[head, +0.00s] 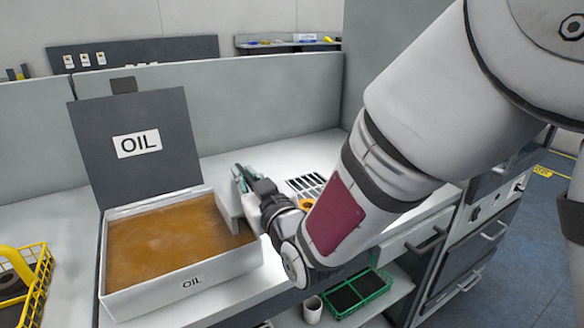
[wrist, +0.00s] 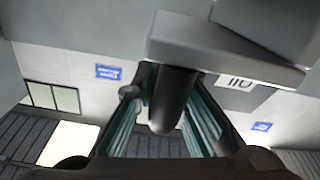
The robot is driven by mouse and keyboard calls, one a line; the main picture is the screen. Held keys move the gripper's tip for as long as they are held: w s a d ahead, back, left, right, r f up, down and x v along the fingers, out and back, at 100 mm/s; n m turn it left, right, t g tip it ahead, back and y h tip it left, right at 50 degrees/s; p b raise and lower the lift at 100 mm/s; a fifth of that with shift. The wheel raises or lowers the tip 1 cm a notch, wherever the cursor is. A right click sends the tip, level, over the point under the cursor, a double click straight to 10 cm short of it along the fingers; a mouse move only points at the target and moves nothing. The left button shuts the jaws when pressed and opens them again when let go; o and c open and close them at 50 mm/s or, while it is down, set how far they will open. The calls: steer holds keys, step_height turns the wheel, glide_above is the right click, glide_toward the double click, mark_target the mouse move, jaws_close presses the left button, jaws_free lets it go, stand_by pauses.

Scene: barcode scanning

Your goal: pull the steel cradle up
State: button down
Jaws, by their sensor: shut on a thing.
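The steel cradle (head: 229,208) shows as a light grey block at the right end of the oil bath, partly hidden by my gripper. My gripper (head: 243,179) is at its top, beside the bath's right edge. In the wrist view, my gripper (wrist: 165,110) has its teal fingers on either side of a dark rounded handle (wrist: 172,98), which hangs from a grey plate (wrist: 220,45). The gripper is shut on this handle. Any part of the cradle below the oil surface is hidden.
The white oil bath (head: 190,282) holds brown oil, and its dark lid (head: 135,110) stands open behind. A slotted grate (head: 305,185) lies on the counter to the right. A yellow basket (head: 38,290) stands at left, a green crate (head: 375,285) on the shelf below.

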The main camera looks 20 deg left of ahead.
step_height(320, 180, up, 7)
steer(key=shift+a+f+p, duration=0.1)
steer(key=shift+f+p, duration=0.1)
steer(key=shift+p, duration=0.3)
steer(key=c, duration=1.6)
jaws_free()
steer(key=shift+r, duration=0.1)
steer(key=shift+s, duration=0.1)
steer(key=shift+f, duration=0.2)
steer(key=v, duration=0.7)
steer(key=shift+d, duration=0.25)
steer(key=shift+s, duration=0.1)
